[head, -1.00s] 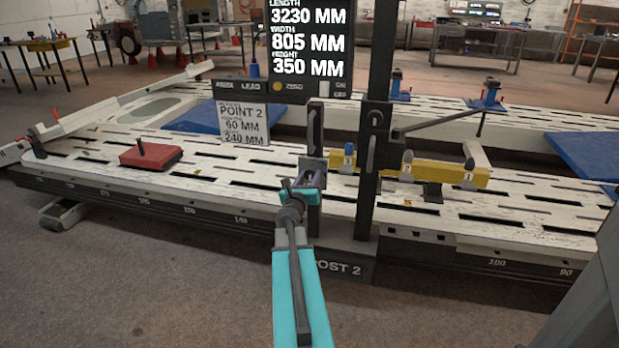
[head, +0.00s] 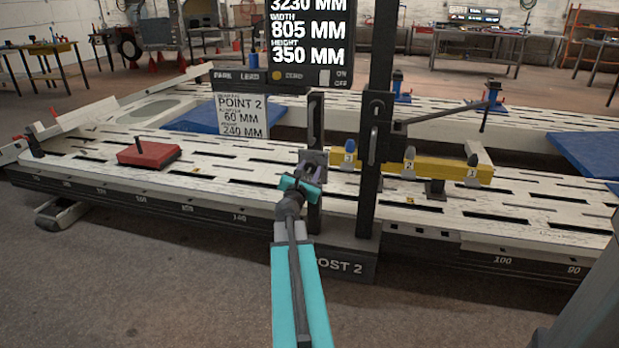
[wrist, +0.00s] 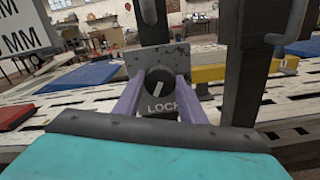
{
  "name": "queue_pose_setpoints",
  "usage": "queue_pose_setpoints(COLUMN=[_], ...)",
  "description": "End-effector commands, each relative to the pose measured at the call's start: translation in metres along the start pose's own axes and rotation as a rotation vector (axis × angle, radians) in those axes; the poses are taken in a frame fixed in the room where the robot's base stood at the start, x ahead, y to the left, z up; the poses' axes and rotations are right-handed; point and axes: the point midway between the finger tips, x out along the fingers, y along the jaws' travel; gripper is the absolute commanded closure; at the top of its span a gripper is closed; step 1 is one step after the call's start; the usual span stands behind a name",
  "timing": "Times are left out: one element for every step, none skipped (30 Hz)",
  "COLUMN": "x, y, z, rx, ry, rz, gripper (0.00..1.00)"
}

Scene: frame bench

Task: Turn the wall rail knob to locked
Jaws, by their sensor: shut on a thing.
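The wall rail knob (wrist: 160,80) is a dark round knob with a pale slanted pointer mark, set on a grey plate (wrist: 137,64) on a dark post. White lettering that reads "LOCK", partly cut off, shows below it in the wrist view. My gripper (wrist: 158,88) has its two purple fingers on either side of the knob and is shut on it. In the head view my gripper (head: 307,175) reaches the plate on the post, and the knob itself is hidden there.
A black upright post (head: 372,150) stands just right of my gripper. A screen (head: 310,40) hangs above left. A yellow bar (head: 435,168) with numbered blue and grey pegs lies to the right. A red block (head: 150,154) sits on the slotted white bench at left.

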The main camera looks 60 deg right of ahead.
Motion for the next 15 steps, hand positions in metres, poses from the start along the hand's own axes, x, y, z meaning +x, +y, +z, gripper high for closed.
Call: queue_pose_setpoints(x=[-0.0018,-0.0018,-0.0018,-0.0017,-0.0017,-0.0017,-0.0017,-0.0017,-0.0017,-0.0017,-0.0017,-0.0017,-0.0017,-0.0016,-0.0017], y=[-0.0009,-0.0009,-0.0009,-0.0008,-0.0007,-0.0007,-0.0008,-0.0008,-0.0006,-0.0006,-0.0005,-0.0006,-0.0006,-0.0006,-0.0004], z=[-0.0072,-0.0075,-0.0076,-0.0074,-0.0072,-0.0073,-0.0075,-0.0077,-0.0075,-0.0073,-0.0072,-0.0076,-0.0077,-0.0077,-0.0073], rx=[0.048,0.076,0.115,0.143,0.172,0.209,0.239,0.267,0.306,0.334,0.362,0.4,0.429,0.458,0.496], ry=[0.002,0.002,0.002,0.002,0.002,0.002,0.003,0.003,0.003,0.002,0.002,0.003,0.003,0.003,0.003], rz=[0.003,0.003,0.003,0.003,0.003,0.003,0.003,0.003,0.003,0.003,0.003,0.003,0.003,0.003,0.003], gripper=[0.86,0.86,0.86,0.86,0.86,0.86,0.86,0.86,0.86,0.86,0.86,0.86,0.86,0.86,0.86])
